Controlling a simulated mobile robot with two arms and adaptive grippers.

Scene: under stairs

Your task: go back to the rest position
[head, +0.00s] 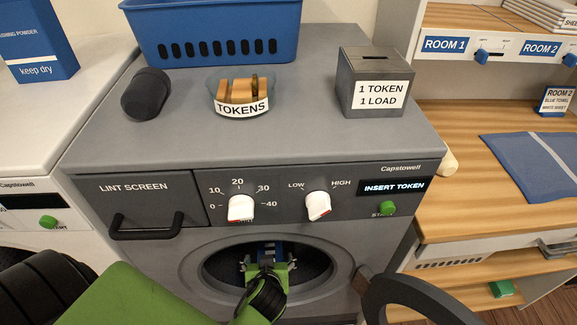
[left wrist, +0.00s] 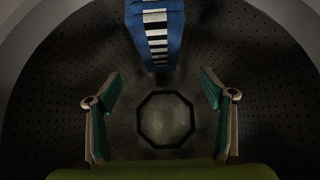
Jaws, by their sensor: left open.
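My left gripper (head: 267,258) is inside the round opening of the grey dryer (head: 215,252). The left wrist view shows its two fingers (left wrist: 159,82) spread wide apart, with nothing held between them. A blue cloth with black and white stripes (left wrist: 155,28) is in the dark drum (left wrist: 60,110), beyond the fingertips at the top of that view. Some blue also shows behind the gripper in the head view, partly hidden by it. My green left arm crosses the bottom of the head view. My right gripper is not in view.
The dryer's dark round door (head: 415,295) stands open to the right of the opening. On the dryer top are a blue basket (head: 215,30), a dark cup lying on its side (head: 146,93), a token bowl (head: 242,93) and a token box (head: 376,80). Wooden shelves (head: 500,190) stand right.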

